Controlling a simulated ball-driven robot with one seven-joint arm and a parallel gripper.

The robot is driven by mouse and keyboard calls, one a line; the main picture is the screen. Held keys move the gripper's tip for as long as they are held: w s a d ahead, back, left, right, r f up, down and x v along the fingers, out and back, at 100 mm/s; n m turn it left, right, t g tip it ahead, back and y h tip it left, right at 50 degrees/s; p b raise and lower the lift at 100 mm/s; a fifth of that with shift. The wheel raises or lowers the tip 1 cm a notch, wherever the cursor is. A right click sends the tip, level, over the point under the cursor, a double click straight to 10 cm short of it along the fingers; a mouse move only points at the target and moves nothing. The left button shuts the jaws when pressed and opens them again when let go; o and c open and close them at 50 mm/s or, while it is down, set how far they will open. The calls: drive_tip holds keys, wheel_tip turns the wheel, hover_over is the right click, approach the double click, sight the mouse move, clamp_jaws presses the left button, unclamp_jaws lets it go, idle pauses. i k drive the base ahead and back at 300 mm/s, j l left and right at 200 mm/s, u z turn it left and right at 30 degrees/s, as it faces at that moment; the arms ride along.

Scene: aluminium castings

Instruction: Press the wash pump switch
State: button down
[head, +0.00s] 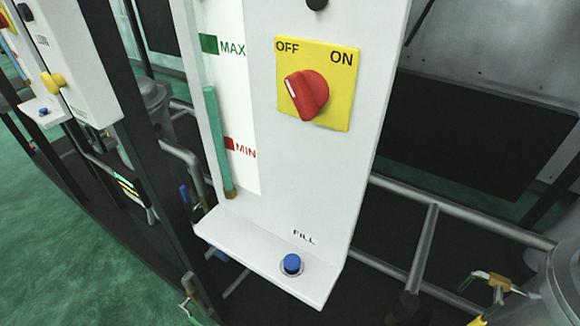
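No label reading "wash pump" is legible in the head view. A red rotary knob (307,94) sits on a yellow plate (340,112) marked OFF and ON, on the front of a white panel (300,180). Its white mark points up and left, toward OFF. Below it, a blue push button (292,263) in a metal ring sits on the panel's projecting ledge (240,243), beside the word FILL. My gripper is not in view.
A level gauge (218,140) with a green MAX and a red MIN mark is left of the knob. Another white panel (75,60) with a yellow knob (54,83) and a blue button (43,111) stands at left. Grey pipes (460,210) run behind. Green floor (50,230) shows lower left.

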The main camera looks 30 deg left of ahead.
sight(309, 91)
drive_tip(key=j+z, duration=0.1)
drive_tip(key=j, duration=0.95)
drive_tip(key=k+j+z, duration=0.15)
drive_tip(key=j, duration=0.95)
drive_tip(key=k+j+z, duration=0.15)
drive_tip(key=j, duration=0.9)
drive_tip(key=k+j+z, duration=0.15)
drive_tip(key=j, duration=0.35)
drive_tip(key=k+j, duration=0.1)
drive_tip(key=j, duration=0.45)
drive_tip(key=z, duration=0.05)
